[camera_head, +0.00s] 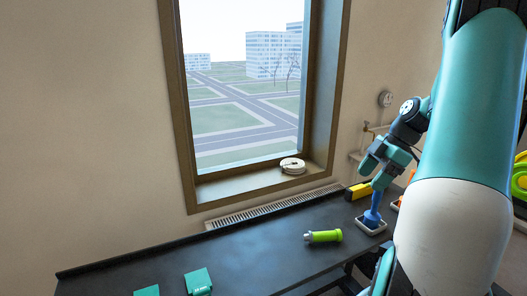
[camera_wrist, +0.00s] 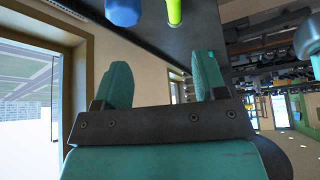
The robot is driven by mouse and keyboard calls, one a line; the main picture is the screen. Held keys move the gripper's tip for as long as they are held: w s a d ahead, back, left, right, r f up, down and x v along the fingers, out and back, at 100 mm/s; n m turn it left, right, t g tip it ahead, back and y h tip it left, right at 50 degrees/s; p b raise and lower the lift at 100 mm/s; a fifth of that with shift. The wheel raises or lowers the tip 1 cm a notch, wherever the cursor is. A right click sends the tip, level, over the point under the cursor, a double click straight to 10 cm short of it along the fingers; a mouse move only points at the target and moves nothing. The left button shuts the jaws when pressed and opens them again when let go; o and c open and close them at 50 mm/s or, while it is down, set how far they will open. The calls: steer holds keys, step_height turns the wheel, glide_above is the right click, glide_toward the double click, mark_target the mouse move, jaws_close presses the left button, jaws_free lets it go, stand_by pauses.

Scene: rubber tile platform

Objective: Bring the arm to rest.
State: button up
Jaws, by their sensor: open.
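My gripper (camera_head: 375,174) hangs at the right end of the dark bench in the head view, above a blue handled object (camera_head: 372,217). In the wrist view the two teal fingers of my gripper (camera_wrist: 162,82) stand wide apart with nothing between them. The blue object (camera_wrist: 124,11) shows past the fingertips there, apart from them. In the head view it stands upright in a small pale tray (camera_head: 361,228). My arm is raised along the right side and hides part of the bench.
A lime-green cylinder (camera_head: 325,236) lies on the dark bench (camera_head: 255,248); it also shows in the wrist view (camera_wrist: 175,12). A yellow and black item (camera_head: 357,191) lies behind the blue object. Teal pieces (camera_head: 198,281) sit at front left. A white coil (camera_head: 292,166) rests on the windowsill.

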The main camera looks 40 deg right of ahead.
steer(key=w+a+r+m+g+p, duration=0.1)
steer(key=w+a+r, duration=0.2)
steer(key=a, duration=0.6)
steer(key=w+a+r+g+p, duration=0.1)
steer(key=w+a+r, duration=0.15)
steer(key=a, duration=0.65)
steer(key=w+a+r+m+p, duration=0.1)
steer(key=w+a+r, duration=0.2)
steer(key=a, duration=0.7)
steer(key=s+a+r+m+g+p, duration=0.1)
steer(key=s+a+r+m+p, duration=0.1)
steer(key=s+a, duration=1.1)
steer(key=a+r, duration=0.1)
steer(key=a, duration=0.3)
steer(key=shift+s+h, duration=0.2)
steer(key=shift+h, duration=0.1)
